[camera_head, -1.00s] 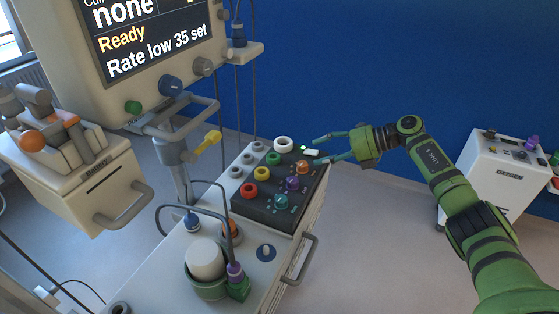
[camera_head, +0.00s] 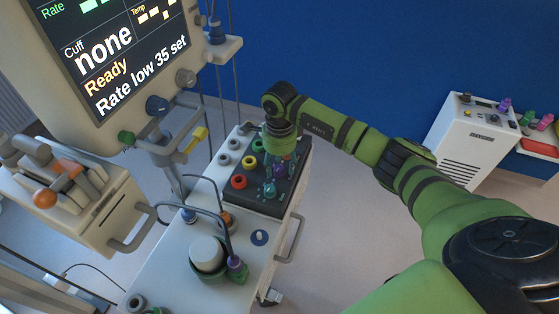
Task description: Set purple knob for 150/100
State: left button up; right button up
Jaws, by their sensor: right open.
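The purple knob (camera_head: 280,171) sits on the dark control panel (camera_head: 252,207) on top of the cart. The teal knob (camera_head: 269,189) is just in front of it. My right gripper (camera_head: 278,163) points down over the panel, open, its fingers close to the purple knob. I cannot tell whether they touch it. The gripper hides the orange knob. The monitor screen (camera_head: 112,50) reads "Cuff none", "Ready" and "Rate low 35 set". My left gripper is not in view.
A white oxygen unit (camera_head: 474,140) stands at the right. The floor between cart and unit is partly open.

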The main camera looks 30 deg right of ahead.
jog(key=shift+f, duration=0.55)
grip_shut()
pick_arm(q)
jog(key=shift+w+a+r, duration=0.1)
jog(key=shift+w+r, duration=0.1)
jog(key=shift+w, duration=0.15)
